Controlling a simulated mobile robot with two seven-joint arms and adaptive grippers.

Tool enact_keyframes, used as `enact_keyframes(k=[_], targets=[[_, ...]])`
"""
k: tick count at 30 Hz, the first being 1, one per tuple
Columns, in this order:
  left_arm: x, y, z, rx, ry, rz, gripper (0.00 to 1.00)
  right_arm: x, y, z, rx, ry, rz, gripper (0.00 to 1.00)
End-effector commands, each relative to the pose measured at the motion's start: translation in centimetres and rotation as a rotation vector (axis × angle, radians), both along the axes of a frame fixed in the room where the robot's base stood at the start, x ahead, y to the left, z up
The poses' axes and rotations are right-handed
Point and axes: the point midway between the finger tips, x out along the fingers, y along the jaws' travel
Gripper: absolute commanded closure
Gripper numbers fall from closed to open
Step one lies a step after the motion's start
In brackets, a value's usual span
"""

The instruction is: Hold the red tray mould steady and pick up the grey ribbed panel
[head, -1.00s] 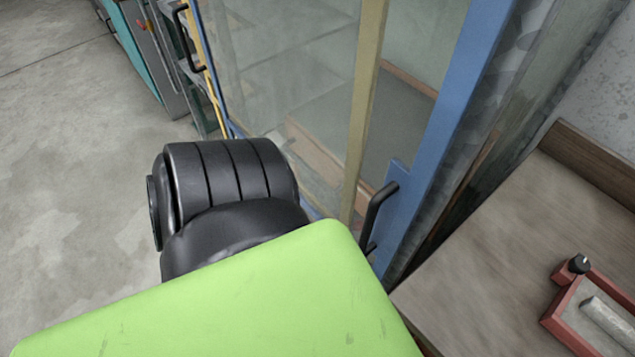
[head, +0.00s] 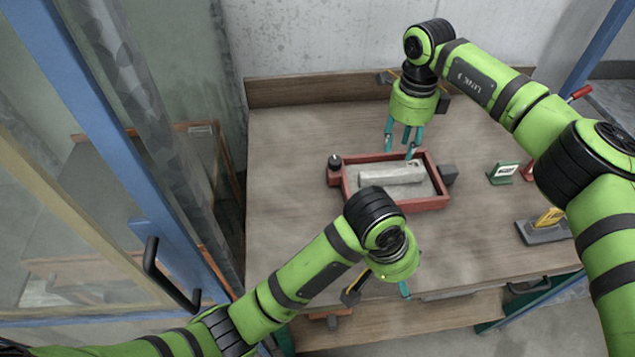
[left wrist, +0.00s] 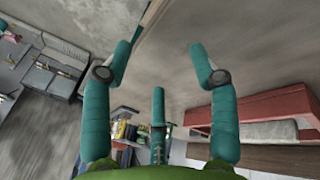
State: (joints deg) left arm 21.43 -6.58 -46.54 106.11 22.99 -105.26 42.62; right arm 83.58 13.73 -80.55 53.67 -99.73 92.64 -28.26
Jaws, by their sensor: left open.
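The red tray mould (head: 438,182) lies on the wooden table in the head view. The grey ribbed panel (head: 391,175) lies inside it. My right gripper (head: 402,142) hangs over the tray's far edge, teal fingers down and spread, with nothing seen between them. My left gripper (head: 404,288) is at the table's near side, in front of the tray, mostly hidden by its own wrist. In the left wrist view, its teal fingers (left wrist: 160,62) are spread wide and empty. The red tray (left wrist: 262,106) and pale panel (left wrist: 268,132) show there at the right, beside the fingers.
The wooden table (head: 285,150) is bare left of the tray. A small green stand (head: 503,172) and a grey tool with a yellow part (head: 545,228) are at the right. A blue-framed glass cabinet (head: 160,250) stands close on the left.

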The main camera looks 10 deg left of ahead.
Motion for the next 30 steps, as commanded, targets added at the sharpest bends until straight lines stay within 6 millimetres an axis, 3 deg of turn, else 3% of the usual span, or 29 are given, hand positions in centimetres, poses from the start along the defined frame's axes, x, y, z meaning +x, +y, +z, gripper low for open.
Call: enact_keyframes(k=[1,6,12,15,18,21,30], targets=[[3.0,0.9,1.0,-0.007,-0.003,0.122,0.4,0.0,0.0,0.0,0.0,0.0,0.0,0.61],[11.9,4.6,4.3,-0.064,0.021,0.551,0.4,0.0,0.0,0.0,0.0,0.0,0.0,0.61],[20.7,10.6,8.8,-0.196,0.123,1.098,0.4,0.0,0.0,0.0,0.0,0.0,0.0,0.61],[23.7,13.3,10.6,-0.272,0.209,1.347,0.4,0.0,0.0,0.0,0.0,0.0,0.0,0.61],[25.6,15.4,11.7,-0.334,0.307,1.552,0.4,0.0,0.0,0.0,0.0,0.0,0.0,0.61],[26.1,16.6,11.7,-0.351,0.417,1.694,0.4,0.0,0.0,0.0,0.0,0.0,0.0,0.61],[23.2,16.8,8.6,-0.203,0.649,1.773,0.4,0.0,0.0,0.0,0.0,0.0,0.0,0.61]])
